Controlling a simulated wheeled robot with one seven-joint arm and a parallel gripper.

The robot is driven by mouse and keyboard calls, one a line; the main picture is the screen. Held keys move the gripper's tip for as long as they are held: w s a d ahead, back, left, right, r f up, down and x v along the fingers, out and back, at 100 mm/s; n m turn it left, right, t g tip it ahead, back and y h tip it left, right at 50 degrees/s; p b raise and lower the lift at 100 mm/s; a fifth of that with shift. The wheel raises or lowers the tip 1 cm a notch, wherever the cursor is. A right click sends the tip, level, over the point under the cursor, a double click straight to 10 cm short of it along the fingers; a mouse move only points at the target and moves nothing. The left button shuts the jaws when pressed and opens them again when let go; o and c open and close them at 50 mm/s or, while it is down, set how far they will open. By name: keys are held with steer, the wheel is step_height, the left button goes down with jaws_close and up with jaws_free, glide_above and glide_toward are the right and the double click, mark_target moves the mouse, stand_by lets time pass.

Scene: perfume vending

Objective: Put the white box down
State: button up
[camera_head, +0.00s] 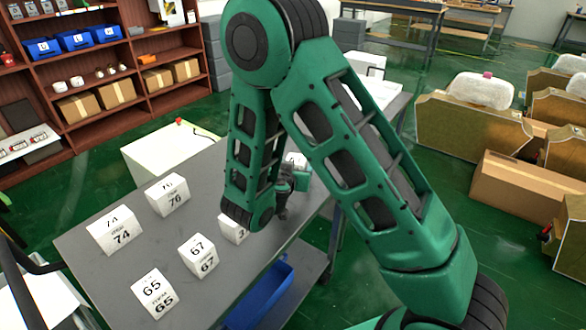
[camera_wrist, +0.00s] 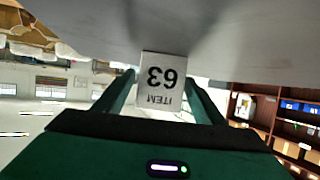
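In the wrist view a white box (camera_wrist: 162,80) marked "ITEM 63" appears upside down between the two green fingers of my gripper (camera_wrist: 161,98). The fingers are close against its sides, and my gripper is shut on it. The grey table top (camera_wrist: 240,35) fills the top of that view, right by the box; I cannot tell whether they touch. In the head view my gripper (camera_head: 297,180) is low over the right part of the grey table (camera_head: 120,193), mostly hidden by my arm. A bit of a white box (camera_head: 296,159) shows just behind it.
White boxes marked 74 (camera_head: 115,231), 76 (camera_head: 168,195), 67 (camera_head: 198,256) and 65 (camera_head: 155,293) stand on the table's left part. Another box (camera_head: 232,229) is partly hidden by my arm. A blue bin (camera_head: 262,295) sits below the table's front edge.

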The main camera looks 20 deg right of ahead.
steer(key=shift+r, duration=0.1)
steer(key=v, duration=1.2)
steer(key=s+d+r+m+g, duration=0.15)
steer(key=s+d+g, duration=0.4)
steer(key=d, duration=0.55)
steer(key=s+d+r+m+g, duration=0.15)
steer(key=s+d+g, duration=0.35)
steer(key=d, duration=0.7)
steer(key=s+r+n+y, duration=0.1)
steer(key=s+r+y, duration=0.1)
steer(key=s, duration=0.7)
steer(key=s+r+n+y, duration=0.1)
steer(key=s+r+y, duration=0.2)
steer(key=s, duration=0.7)
steer(key=shift+s+a+n+g+y, duration=0.25)
steer(key=shift+n+g+y, duration=0.2)
steer(key=shift+y, duration=0.65)
steer(key=shift+d+r, duration=0.1)
steer(key=shift+r, duration=0.05)
